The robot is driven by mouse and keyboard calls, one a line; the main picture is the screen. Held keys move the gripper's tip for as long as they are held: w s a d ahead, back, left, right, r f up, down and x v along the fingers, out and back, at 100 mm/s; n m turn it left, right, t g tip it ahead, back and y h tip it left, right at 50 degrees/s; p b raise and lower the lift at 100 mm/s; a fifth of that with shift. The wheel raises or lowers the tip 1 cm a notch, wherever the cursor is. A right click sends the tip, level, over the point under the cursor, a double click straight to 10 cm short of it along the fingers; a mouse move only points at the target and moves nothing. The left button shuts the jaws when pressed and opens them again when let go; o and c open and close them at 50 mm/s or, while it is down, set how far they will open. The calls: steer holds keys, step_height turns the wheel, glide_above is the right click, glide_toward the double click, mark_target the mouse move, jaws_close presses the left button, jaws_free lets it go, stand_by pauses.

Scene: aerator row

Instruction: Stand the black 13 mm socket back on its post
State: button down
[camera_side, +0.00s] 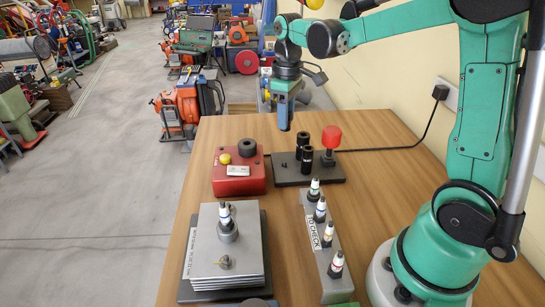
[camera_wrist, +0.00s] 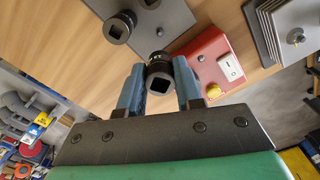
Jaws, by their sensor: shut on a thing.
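My gripper (camera_side: 285,126) hangs in the air above the back left of the dark post plate (camera_side: 335,175). In the wrist view my gripper (camera_wrist: 158,76) has its blue fingers shut on a black socket (camera_wrist: 160,74), its square opening facing the camera. That socket is hidden behind the fingers in the side view. Two more black sockets stand upright on the plate, one further back (camera_side: 302,142) and one nearer (camera_side: 308,160). A small bare post (camera_side: 284,164) shows at the plate's left. In the wrist view it appears beyond the held socket (camera_wrist: 158,31). Size marks are unreadable.
A red box (camera_side: 239,180) with a yellow button stands left of the plate. A red-topped black stand (camera_side: 331,138) is at the plate's right. In front are a stack of grey plates (camera_side: 205,255) and a grey rail (camera_side: 312,245) with several aerators.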

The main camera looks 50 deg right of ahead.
mark_target(285, 162)
steer(key=shift+f, duration=3.75)
steer(key=shift+f, duration=0.5)
steer(key=shift+f, duration=0.7)
steer(key=c, duration=0.5)
jaws_free()
steer(key=shift+r, duration=0.1)
step_height(285, 162, up, 7)
steer(key=shift+f, duration=0.1)
